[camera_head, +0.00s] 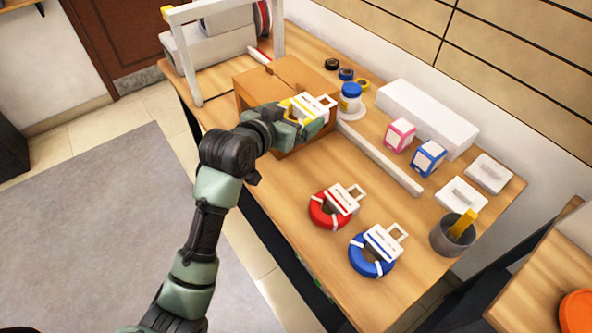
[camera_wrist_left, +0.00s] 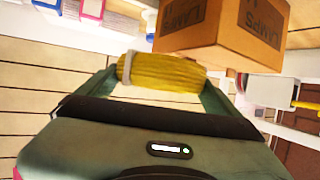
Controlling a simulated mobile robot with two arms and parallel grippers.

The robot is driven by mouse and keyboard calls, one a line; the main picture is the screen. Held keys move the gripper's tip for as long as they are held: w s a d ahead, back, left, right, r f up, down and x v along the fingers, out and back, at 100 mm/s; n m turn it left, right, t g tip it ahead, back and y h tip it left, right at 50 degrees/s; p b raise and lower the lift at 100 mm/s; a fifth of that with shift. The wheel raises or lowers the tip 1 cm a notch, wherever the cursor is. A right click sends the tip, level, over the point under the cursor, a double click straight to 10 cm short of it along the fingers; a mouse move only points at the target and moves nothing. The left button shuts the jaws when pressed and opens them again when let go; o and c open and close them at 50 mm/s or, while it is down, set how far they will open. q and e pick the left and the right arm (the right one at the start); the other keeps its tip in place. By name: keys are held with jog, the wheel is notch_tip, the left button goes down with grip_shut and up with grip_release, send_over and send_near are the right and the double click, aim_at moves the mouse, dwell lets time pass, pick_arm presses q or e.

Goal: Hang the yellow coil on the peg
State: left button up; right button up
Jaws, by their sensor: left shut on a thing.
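The yellow coil (camera_wrist_left: 162,75) sits between the fingers of my left gripper (camera_head: 303,117), and the fingers are shut on it. In the head view only bits of yellow (camera_head: 289,103) show beside its white tag (camera_head: 313,105), and the gripper hides the rest. The gripper is over the near right side of the cardboard box (camera_head: 262,73). I cannot make out for sure which part is the peg. My right gripper is not in view.
A red coil (camera_head: 319,211) and a blue coil (camera_head: 361,262), both with white tags, lie on the table (camera_head: 300,180). A long white bar (camera_head: 380,160), a blue-lidded jar (camera_head: 351,98), pink and blue blocks and a grey cup (camera_head: 449,238) stand to the right.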

aim_at(294, 178)
pick_arm(q)
notch_tip(294, 178, down, 19)
jog(key=shift+f, duration=0.2)
dwell(0.3)
jog(key=shift+f, duration=0.35)
jog(key=o, duration=1.4)
jog(key=shift+b, duration=0.3)
jog(key=shift+c, duration=0.2)
jog(key=shift+v, duration=3.95)
